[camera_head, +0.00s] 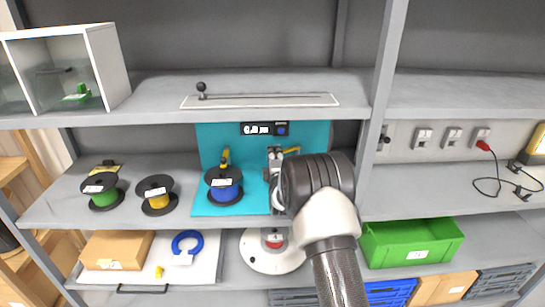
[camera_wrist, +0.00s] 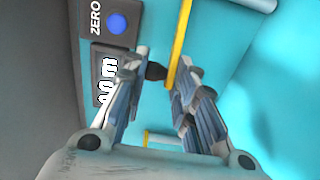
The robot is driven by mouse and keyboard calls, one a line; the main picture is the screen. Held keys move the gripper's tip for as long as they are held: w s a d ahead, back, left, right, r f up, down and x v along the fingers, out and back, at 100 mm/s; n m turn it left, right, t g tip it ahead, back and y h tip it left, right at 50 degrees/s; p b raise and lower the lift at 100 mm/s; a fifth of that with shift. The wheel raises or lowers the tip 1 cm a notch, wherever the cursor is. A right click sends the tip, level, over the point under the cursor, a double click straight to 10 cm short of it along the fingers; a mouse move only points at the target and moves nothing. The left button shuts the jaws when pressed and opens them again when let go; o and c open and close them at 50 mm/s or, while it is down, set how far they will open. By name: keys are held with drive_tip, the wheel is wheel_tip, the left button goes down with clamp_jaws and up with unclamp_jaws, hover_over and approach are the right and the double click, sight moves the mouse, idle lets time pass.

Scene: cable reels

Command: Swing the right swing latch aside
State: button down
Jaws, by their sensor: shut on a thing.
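The right swing latch is a yellow bar (camera_head: 291,150) on the turquoise panel, lying roughly sideways to the right. In the wrist view this yellow bar (camera_wrist: 181,35) has a black knob at its end, between my fingertips. My gripper (camera_wrist: 158,70) is shut on the latch at that knob; it also shows in the head view (camera_head: 275,156), partly hidden by my wrist. The left swing latch (camera_head: 225,157) is yellow and stands about upright above the blue cable reel (camera_head: 223,184).
A length display (camera_head: 256,128) with a blue button sits just above the latches, close to my fingers. Green (camera_head: 100,189) and yellow (camera_head: 157,193) reels stand to the left. The upper shelf (camera_head: 160,84) overhangs the panel. A green crate (camera_head: 410,243) is lower right.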

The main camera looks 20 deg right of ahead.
drive_tip(key=shift+s+d+r+n+t+y+b, duration=0.25)
drive_tip(key=shift+s+n+y+b, duration=0.2)
drive_tip(key=shift+y, duration=0.25)
drive_tip(key=shift+s+d+r+n+t+y+b, duration=0.15)
drive_tip(key=shift+s+r+n+y+b, duration=0.25)
drive_tip(key=shift+y, duration=0.3)
drive_tip(key=shift+w, duration=0.1)
drive_tip(key=c, duration=1.4)
unclamp_jaws()
drive_tip(key=shift+f, duration=0.1)
drive_tip(key=shift+c, duration=0.2)
drive_tip(key=shift+f, duration=0.1)
drive_tip(key=shift+f, duration=0.15)
drive_tip(key=s, duration=1.2)
drive_tip(key=shift+s+a, duration=0.15)
drive_tip(key=shift+a, duration=0.3)
